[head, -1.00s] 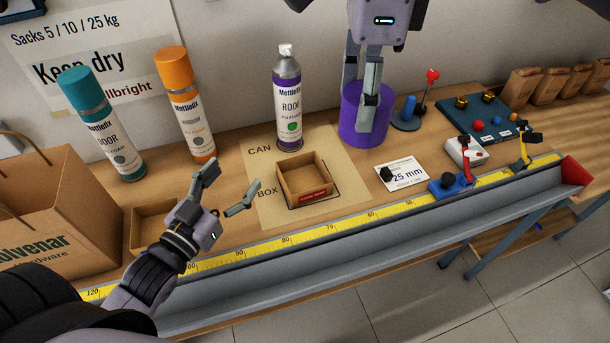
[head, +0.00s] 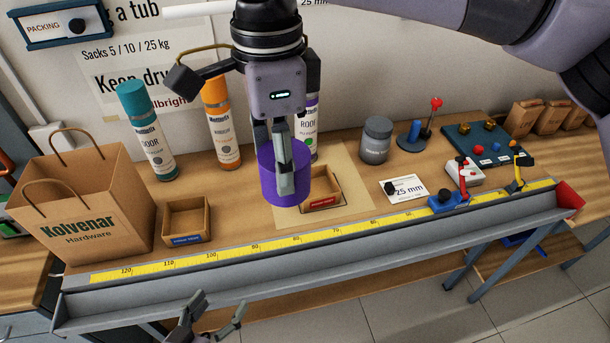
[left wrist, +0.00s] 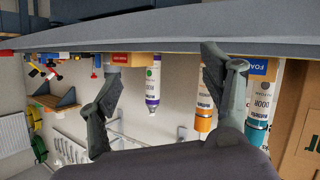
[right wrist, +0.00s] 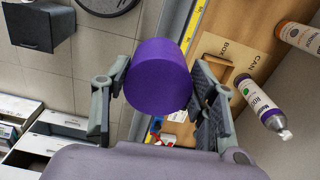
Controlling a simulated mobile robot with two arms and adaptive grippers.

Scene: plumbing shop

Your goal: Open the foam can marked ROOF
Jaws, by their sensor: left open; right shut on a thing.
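The ROOF can (head: 312,130) has a white and purple label and stands upright on the CAN side of the mat (head: 352,180), partly hidden behind my right gripper. Its bare white nozzle (right wrist: 282,133) shows in the right wrist view, with no cap on it. My right gripper (head: 284,185) is shut on a purple cap (right wrist: 159,78) and holds it up in front of the can. In the head view the cap overlaps the small red-labelled box (head: 322,202). My left gripper (head: 215,318) is open and empty, low before the bench's front edge.
A teal can (head: 150,140) and an orange can (head: 222,130) stand left of the ROOF can. A blue-labelled box (head: 187,222) and a paper bag (head: 85,205) are at the left. A grey jar (head: 376,140) stands right. A yellow measuring tape (head: 215,257) runs along the front.

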